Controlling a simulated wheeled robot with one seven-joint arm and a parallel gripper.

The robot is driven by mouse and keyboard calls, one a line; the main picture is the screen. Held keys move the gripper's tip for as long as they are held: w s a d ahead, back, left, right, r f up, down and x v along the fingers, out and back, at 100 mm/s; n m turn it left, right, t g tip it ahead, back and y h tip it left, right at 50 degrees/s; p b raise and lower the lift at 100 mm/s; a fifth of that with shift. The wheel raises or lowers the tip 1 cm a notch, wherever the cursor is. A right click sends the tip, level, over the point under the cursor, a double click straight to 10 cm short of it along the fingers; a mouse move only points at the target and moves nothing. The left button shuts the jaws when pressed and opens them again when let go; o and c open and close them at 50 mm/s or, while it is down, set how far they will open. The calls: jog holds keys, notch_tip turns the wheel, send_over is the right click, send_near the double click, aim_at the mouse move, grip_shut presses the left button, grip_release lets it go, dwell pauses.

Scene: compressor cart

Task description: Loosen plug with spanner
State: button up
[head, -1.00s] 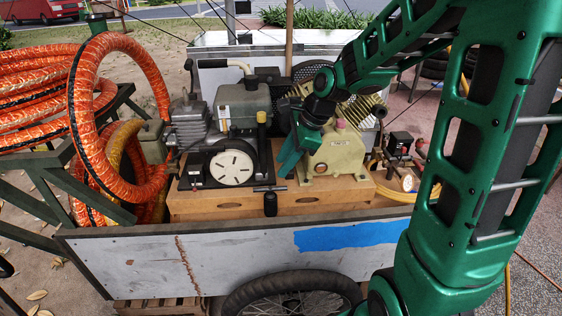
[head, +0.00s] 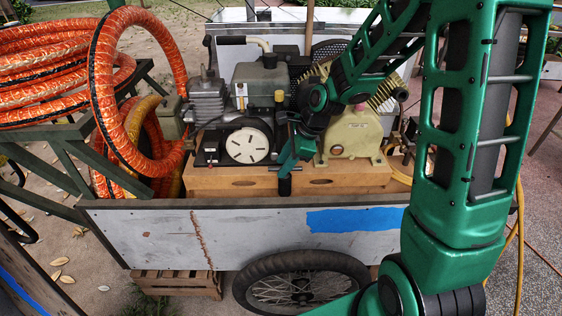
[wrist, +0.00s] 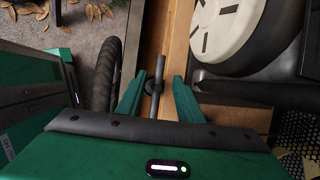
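A dark T-shaped tool (wrist: 157,72), which looks like the spanner, stands at the front edge of the wooden box on the cart. In the wrist view its crossbar and round hub lie between my two green fingers. My gripper (wrist: 157,82) is open, with a gap on both sides of the bar. In the head view my gripper (head: 285,168) is right above the tool's dark handle (head: 285,186) and hides its crossbar. I cannot single out the plug for certain; my arm covers part of the machinery.
The engine with a white round dial (head: 248,145) stands just behind and left of my gripper. The cream compressor (head: 352,135) is to the right. The cart's grey front wall (head: 250,230) runs below. Orange hose coils (head: 50,75) lie at left.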

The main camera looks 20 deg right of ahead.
grip_shut()
jog(key=shift+s+r, duration=0.1)
jog(key=shift+r, duration=1.3)
jog(key=shift+w+r, duration=0.25)
jog(key=shift+r, duration=0.5)
jog(key=shift+s+d+r, duration=0.1)
jog(key=shift+r, duration=0.5)
notch_tip(320, 180, up, 3)
jog(key=shift+d+r, duration=0.1)
jog(key=shift+d, duration=0.05)
jog(key=shift+s, duration=0.1)
